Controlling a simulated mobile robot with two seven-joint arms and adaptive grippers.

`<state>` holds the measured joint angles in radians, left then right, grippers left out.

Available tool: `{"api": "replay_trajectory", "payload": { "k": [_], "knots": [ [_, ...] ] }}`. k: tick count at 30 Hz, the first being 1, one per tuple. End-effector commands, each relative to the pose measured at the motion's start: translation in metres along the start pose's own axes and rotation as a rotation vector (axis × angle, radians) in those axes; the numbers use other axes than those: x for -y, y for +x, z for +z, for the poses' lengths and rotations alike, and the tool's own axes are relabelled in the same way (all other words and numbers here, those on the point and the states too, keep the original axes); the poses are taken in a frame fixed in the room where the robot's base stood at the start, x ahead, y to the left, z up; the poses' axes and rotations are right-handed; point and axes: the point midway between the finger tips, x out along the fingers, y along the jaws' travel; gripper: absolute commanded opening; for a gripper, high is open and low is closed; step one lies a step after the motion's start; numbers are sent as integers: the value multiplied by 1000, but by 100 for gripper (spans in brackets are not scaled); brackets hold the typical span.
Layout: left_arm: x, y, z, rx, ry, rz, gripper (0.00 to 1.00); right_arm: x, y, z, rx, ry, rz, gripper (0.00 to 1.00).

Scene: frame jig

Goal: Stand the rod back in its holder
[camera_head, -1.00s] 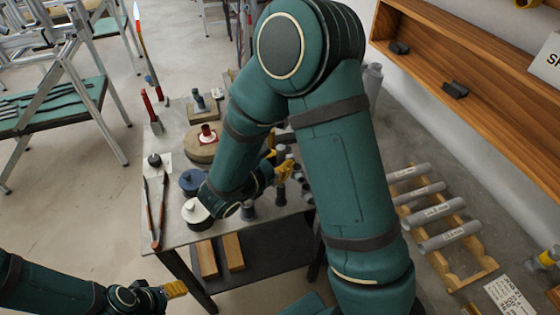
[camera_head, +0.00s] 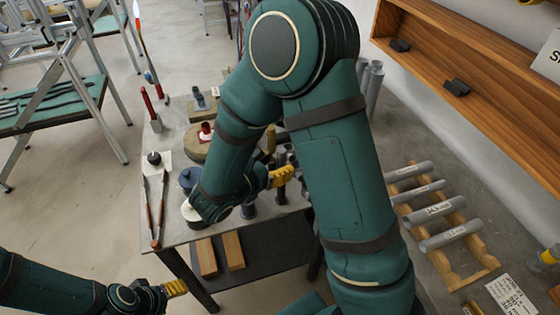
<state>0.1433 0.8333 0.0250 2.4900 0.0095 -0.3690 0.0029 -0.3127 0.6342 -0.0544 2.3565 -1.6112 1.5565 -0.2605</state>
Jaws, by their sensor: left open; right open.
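My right gripper (camera_head: 275,158) is open over the right side of the grey bench, its two yellow fingers apart. My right arm covers much of the space around it. Dark upright cylinders (camera_head: 280,195) stand just below its fingers; I cannot tell whether they touch. Several grey rods lie across a wooden rack at the right, one of them (camera_head: 437,210) with a printed label. I cannot tell which rod or holder is the task's own. My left gripper (camera_head: 176,288) is at the lower left, off the bench, with nothing visible in it.
The bench (camera_head: 180,230) carries a blue-lidded pot, a white-lidded pot (camera_head: 190,212), red-handled tools (camera_head: 150,102) and long tongs (camera_head: 158,210). Upright grey tubes (camera_head: 374,85) stand behind my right arm. A wooden shelf (camera_head: 480,100) runs along the right wall.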

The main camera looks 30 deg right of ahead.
Motion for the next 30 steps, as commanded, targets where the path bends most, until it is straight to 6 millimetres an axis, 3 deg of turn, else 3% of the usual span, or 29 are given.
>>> {"api": "replay_trajectory", "payload": {
  "k": [6,13,19,30],
  "knots": [
    [0,0,0,0,0,0,59,-1,-47,0,-1,0,7,49],
    [0,0,0,0,0,0,59,-1,-85,0,0,0,5,49],
    [0,0,0,0,0,0,59,0,-98,0,0,0,2,49],
    [0,0,0,0,0,0,59,0,-99,0,-1,0,1,49]
  ]
}}
